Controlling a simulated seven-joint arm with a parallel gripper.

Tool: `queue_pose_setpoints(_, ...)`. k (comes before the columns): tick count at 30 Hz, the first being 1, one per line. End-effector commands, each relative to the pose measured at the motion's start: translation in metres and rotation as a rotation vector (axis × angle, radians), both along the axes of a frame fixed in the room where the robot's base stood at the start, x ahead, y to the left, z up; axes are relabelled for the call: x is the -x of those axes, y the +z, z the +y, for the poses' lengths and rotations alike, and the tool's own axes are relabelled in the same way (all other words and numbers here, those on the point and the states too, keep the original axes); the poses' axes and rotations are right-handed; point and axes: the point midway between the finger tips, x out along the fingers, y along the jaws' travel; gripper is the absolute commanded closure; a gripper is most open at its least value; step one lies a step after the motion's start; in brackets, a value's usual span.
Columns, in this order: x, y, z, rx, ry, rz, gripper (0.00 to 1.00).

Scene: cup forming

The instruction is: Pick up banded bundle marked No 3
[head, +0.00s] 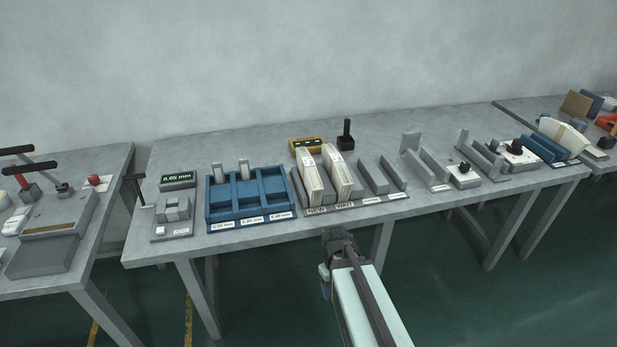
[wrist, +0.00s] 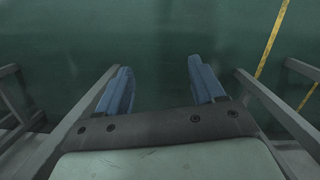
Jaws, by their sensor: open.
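Two cream bundles stand on edge in the slotted rack at the middle of the grey table in the head view. The left bundle (head: 313,183) is above the label "NEW" and the right bundle (head: 338,175) is above "WAIT". Small marks show on their tops, too small to read, so I cannot tell which is No 3. My gripper (head: 325,268) is in front of the table's front edge, apart from both bundles. In the wrist view my gripper (wrist: 162,92) has its two blue fingers wide apart, with only green floor between them.
A blue compartment tray (head: 250,220) stands left of the rack. A yellow box (head: 305,145) and a black upright handle (head: 346,135) are behind it. Empty grey slots (head: 380,180) and fixtures (head: 428,165) are to the right. The table's front strip is mostly clear.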

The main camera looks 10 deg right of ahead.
Motion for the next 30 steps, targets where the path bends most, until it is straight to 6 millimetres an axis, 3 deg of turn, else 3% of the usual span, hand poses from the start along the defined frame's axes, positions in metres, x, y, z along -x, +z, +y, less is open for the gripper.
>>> queue_pose_setpoints(6,-0.031,0.057,-0.014,0.015,0.033,-0.080,0.32)
queue_pose_setpoints(23,-0.089,0.209,-0.046,0.064,0.097,-0.278,0.32)
queue_pose_setpoints(26,-0.110,0.239,-0.046,0.066,0.079,-0.322,0.32)
queue_pose_setpoints(30,-0.158,0.287,-0.037,0.047,0.020,-0.398,0.32)
